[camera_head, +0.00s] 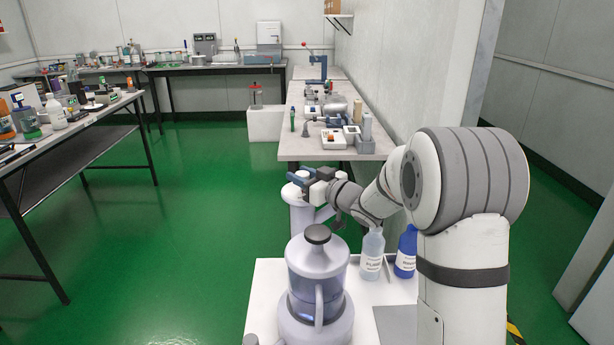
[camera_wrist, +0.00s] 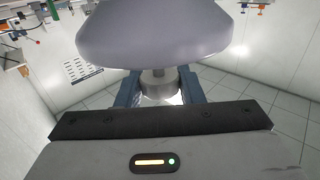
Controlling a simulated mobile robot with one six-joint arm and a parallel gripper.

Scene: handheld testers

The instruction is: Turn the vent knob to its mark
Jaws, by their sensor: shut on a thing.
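My gripper (camera_head: 307,180) is at the top of a pale upright vessel (camera_head: 301,218) behind the front white table. In the wrist view, its blue fingers (camera_wrist: 160,89) are on both sides of a small grey round knob (camera_wrist: 158,84), which I take to be the vent knob, and are shut on it. A short stem joins the knob to a large smooth lavender-grey body (camera_wrist: 155,30) that fills the top of that view. The gripper hides the knob in the head view. I cannot make out a mark or pointer in either view.
A lavender jug with a dark lid (camera_head: 318,270) stands on the white table (camera_head: 262,290). A clear labelled bottle (camera_head: 372,254) and a blue bottle (camera_head: 406,252) stand to its right, near my arm. A bench with testers (camera_head: 300,148) lies beyond.

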